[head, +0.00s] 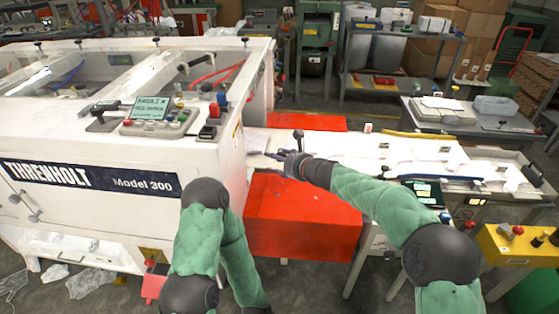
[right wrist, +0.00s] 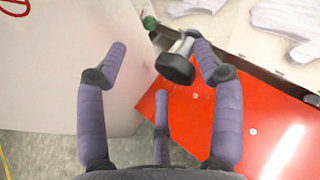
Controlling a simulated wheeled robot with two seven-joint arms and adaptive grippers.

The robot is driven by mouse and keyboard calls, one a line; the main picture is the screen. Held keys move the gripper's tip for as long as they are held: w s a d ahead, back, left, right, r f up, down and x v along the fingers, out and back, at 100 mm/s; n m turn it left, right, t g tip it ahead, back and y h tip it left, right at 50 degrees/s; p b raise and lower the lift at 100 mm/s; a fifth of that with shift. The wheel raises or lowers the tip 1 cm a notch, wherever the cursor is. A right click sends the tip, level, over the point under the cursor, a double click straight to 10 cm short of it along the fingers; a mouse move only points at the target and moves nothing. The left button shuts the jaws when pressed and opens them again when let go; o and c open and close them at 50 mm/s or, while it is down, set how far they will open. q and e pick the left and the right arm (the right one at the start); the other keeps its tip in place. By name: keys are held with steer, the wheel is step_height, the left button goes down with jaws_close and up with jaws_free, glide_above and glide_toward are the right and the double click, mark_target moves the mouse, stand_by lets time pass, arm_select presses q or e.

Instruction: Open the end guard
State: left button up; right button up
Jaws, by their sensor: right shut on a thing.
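The white machine (head: 120,180) marked "THRENHOLT Model 300" fills the left of the head view. A red panel (head: 300,218) stands at its right end, below the white bed; the right wrist view also shows red panel (right wrist: 245,115). I cannot tell which part is the end guard. A black-knobbed lever (head: 298,137) rises at the bed; its knob (right wrist: 175,68) shows near one finger in the wrist view. My right gripper (head: 275,156) is shut on this lever; the exact contact is unclear. Its purple fingers (right wrist: 160,62) look spread. My left gripper is out of the head view.
A control panel with a lit screen (head: 150,108) and buttons sits on the machine. White gloves (right wrist: 285,18) lie on the bed. A yellow control box (head: 515,245) stands at right. Loose plastic (head: 90,281) lies on the floor at lower left.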

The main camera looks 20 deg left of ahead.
steer(key=shift+s, duration=0.2)
steer(key=v, duration=1.1)
steer(key=shift+d+r, duration=0.15)
steer(key=shift+d, duration=0.25)
steer(key=s+d+f+n+g+h, duration=0.1)
steer(key=s+d+f+n+h, duration=0.15)
steer(key=d+f, duration=0.55)
steer(key=s+d+f+n+g+h, duration=0.1)
steer(key=s+d+f+n+h, duration=0.2)
steer(key=f, duration=0.9)
steer(key=s+d+f+n+g+h, duration=0.15)
steer(key=s+d+f, duration=0.35)
steer(key=f, duration=0.5)
steer(key=s+d+f+n+g, duration=0.1)
steer(key=s+d+f+n, duration=0.2)
steer(key=s, duration=0.4)
steer(key=s+d+f+n+g+p, duration=0.1)
steer(key=s+d+f+n, duration=0.2)
steer(key=s+f+n, duration=0.2)
steer(key=s+d+f+n+g, duration=0.1)
steer(key=s+d+f+n, duration=0.2)
steer(key=s, duration=0.7)
step_height(320, 180, down, 3)
steer(key=shift+d+r+n+h, duration=0.1)
steer(key=shift+d+n+h, duration=0.2)
steer(key=shift+n, duration=0.1)
